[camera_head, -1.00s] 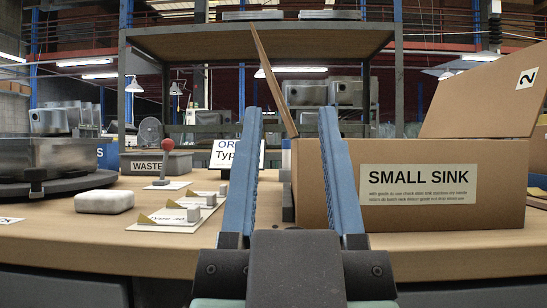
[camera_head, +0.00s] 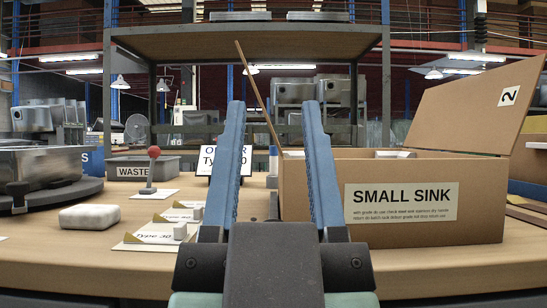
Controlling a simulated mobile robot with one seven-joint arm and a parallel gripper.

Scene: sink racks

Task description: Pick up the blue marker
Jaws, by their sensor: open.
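My gripper (camera_head: 277,103) is in the lower middle of the head view, with two blue fingers spread wide and nothing between them. A small blue-topped upright item (camera_head: 273,158) shows in the gap between the fingers, farther back, beside the left edge of the cardboard box. It is too small and partly hidden to tell whether it is the blue marker. No other thing that looks like a blue marker shows clearly. The right finger overlaps the front of the box in the picture; I cannot tell whether they touch.
An open cardboard box (camera_head: 480,215) labelled SMALL SINK stands on the workbench (camera_head: 120,258) at right, with metal inside. At left are a white block (camera_head: 90,216), a red-knobbed lever (camera_head: 153,165), type cards (camera_head: 155,237), a WASTE bin (camera_head: 165,168) and a sink on a turntable (camera_head: 80,195).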

